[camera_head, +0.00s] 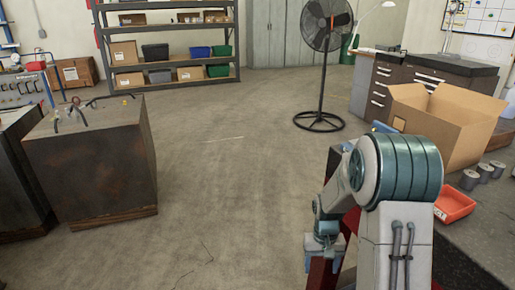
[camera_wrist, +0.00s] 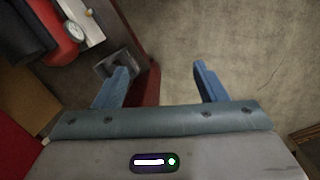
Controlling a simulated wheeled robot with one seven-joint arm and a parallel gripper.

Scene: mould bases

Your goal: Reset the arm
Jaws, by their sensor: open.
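My arm (camera_head: 395,175) is at the right of the head view, bent, with its end hanging low beside the workbench. My gripper shows in the wrist view (camera_wrist: 165,85) with its two blue fingers wide apart. The gripper is open and nothing is between the fingers. Bare concrete floor and a dark red surface lie beyond them. In the head view the fingers are too small and partly hidden to make out.
A large rusty mould base (camera_head: 95,165) stands on the floor at left. An open cardboard box (camera_head: 440,125), a red tray (camera_head: 455,205) and several grey cylinders (camera_head: 484,172) are on the workbench at right. A fan (camera_head: 322,75) stands behind. The middle floor is clear.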

